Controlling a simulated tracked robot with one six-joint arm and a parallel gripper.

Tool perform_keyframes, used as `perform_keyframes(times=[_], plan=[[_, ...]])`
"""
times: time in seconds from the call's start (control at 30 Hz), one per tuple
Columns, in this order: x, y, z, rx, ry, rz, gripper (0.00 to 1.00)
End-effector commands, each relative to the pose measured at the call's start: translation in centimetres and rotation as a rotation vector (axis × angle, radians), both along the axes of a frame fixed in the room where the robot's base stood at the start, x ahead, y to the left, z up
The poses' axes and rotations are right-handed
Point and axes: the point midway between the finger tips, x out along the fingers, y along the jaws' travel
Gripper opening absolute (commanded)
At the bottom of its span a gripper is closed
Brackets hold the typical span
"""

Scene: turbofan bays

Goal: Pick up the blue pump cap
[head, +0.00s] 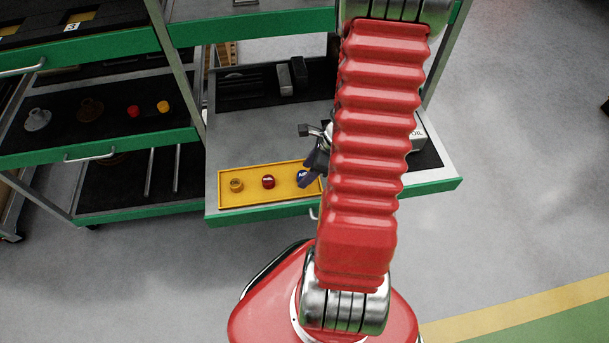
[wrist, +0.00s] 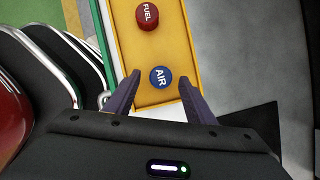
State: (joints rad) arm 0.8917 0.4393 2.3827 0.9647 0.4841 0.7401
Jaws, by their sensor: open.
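The blue pump cap (wrist: 160,77), marked AIR, sits on the yellow tray (wrist: 189,48). In the head view the blue cap (head: 303,177) shows at the right end of the tray (head: 252,175), partly covered by my gripper. My gripper (wrist: 159,83) is open in the wrist view, with one finger on each side of the blue cap. The jaws hold nothing, and I cannot tell whether a finger touches the cap. In the head view my gripper (head: 309,178) is at the tray's right end, partly hidden by my arm.
A red cap (wrist: 148,16) marked FUEL lies beside the blue one, and a yellow cap (head: 236,185) is farther left on the tray. Dark blocks (head: 291,75) stand behind. A box marked OIL (head: 417,136) is to the right. A green shelf edge (head: 430,186) runs along the front.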

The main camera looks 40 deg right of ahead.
Motion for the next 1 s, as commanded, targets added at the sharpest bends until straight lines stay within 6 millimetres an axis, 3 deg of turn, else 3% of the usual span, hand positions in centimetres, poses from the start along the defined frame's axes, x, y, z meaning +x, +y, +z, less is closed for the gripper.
perform_keyframes(times=[0.2,0.73,1.0], plan=[[0.43,0.3,-1.4,-0.001,0.001,0.0,0.49],[0.46,0.29,-1.41,-0.001,0.0,0.0,0.49],[0.46,0.29,-1.41,-0.001,0.0,0.0,0.32]])
